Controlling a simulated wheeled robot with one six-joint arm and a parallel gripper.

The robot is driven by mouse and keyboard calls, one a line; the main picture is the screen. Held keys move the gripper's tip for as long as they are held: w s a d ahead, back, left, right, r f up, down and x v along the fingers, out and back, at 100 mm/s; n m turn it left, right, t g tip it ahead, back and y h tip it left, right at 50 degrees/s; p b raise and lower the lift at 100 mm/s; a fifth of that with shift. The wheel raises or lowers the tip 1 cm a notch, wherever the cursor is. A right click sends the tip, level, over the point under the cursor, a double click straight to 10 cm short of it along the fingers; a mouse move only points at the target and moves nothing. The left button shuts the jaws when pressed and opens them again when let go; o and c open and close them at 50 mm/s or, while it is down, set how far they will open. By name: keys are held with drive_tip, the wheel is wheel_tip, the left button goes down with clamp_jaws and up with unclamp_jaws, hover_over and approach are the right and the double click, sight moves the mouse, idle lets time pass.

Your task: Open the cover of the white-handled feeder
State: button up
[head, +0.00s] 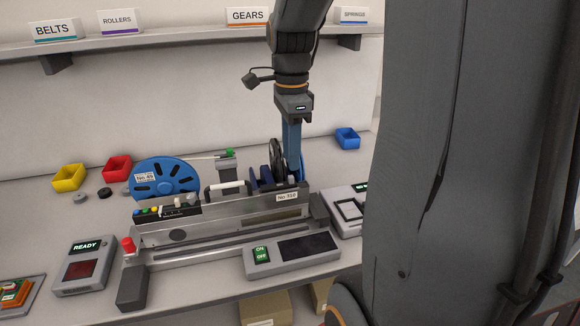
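A white handle (225,187) with dark ends stands on the feeder assembly in the middle of the bench. Near it are a grey feeder body (215,218) with a plate reading about "No 312" and a blue reel (166,178) labelled about "No 49". Which parts form the cover, and whether it is open, I cannot tell. My gripper (291,165) points down at the right end of the assembly, to the right of the white handle and apart from it. Its tips are partly hidden behind blue parts and a dark reel (277,157), so its opening does not show clearly.
A READY box (80,268), a red knob (128,244) and an ON/OFF panel (293,256) lie along the front. Yellow (69,178), red (117,168) and blue (347,138) bins stand behind. A labelled shelf (150,40) runs above. My grey column blocks the right side.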

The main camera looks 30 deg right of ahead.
sight(291, 176)
drive_tip(key=shift+f+p, duration=0.4)
drive_tip(key=shift+f, duration=2.2)
clamp_jaws()
